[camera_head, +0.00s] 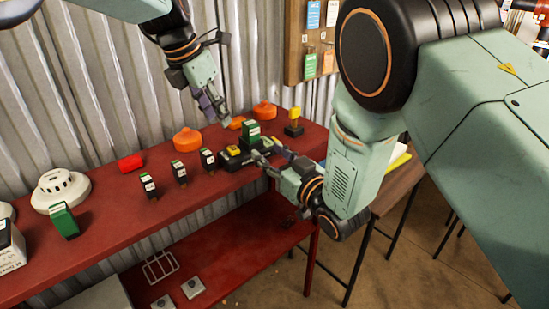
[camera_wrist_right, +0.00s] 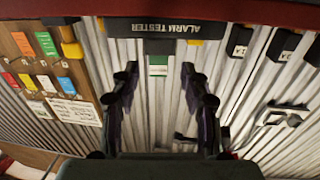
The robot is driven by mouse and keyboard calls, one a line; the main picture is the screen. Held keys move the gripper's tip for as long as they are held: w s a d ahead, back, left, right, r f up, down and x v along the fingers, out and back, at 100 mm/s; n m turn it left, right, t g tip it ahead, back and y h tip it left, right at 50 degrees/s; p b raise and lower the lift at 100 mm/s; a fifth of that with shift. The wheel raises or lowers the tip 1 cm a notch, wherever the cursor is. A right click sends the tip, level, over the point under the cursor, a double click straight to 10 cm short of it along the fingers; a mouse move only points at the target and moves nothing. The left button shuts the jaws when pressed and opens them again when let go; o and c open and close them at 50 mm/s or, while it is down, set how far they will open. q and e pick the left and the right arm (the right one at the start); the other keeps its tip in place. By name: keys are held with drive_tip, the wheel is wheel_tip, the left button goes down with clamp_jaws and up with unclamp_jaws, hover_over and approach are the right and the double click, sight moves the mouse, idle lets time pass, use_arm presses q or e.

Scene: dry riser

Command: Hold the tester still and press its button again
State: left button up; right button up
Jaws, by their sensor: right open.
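The black alarm tester (camera_head: 232,158) lies on the red shelf, with a yellow part on top and a green block (camera_head: 251,133) standing at it. In the right wrist view the tester (camera_wrist_right: 165,29) shows upside-down "ALARM TESTER" lettering at the top. My right gripper (camera_head: 272,160) is at the tester's front right side, open. In its wrist view the fingers (camera_wrist_right: 160,85) are apart, with a green-and-white piece (camera_wrist_right: 158,66) visible between and beyond them. My left gripper (camera_head: 216,108) hangs above and behind the tester, pointing down; its finger gap is unclear. I cannot make out the button for certain.
Several black tagged pieces (camera_head: 180,172) stand left of the tester. Orange domes (camera_head: 187,140), a red block (camera_head: 131,162), a white detector (camera_head: 61,190) and a yellow-topped piece (camera_head: 294,122) share the shelf (camera_head: 110,232). A corrugated wall (camera_head: 110,80) is behind.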

sight(257, 143)
drive_tip(key=x, duration=0.5)
drive_tip(key=shift+w+a+f, duration=0.1)
drive_tip(key=shift+a, duration=0.05)
drive_tip(key=shift+w+a, duration=0.3)
drive_tip(key=shift+w, duration=0.25)
use_arm(q)
drive_tip(key=shift+w, duration=0.1)
use_arm(e)
clamp_jaws()
use_arm(q)
clamp_jaws()
use_arm(e)
drive_tip(key=shift+w, duration=0.1)
idle(1.0)
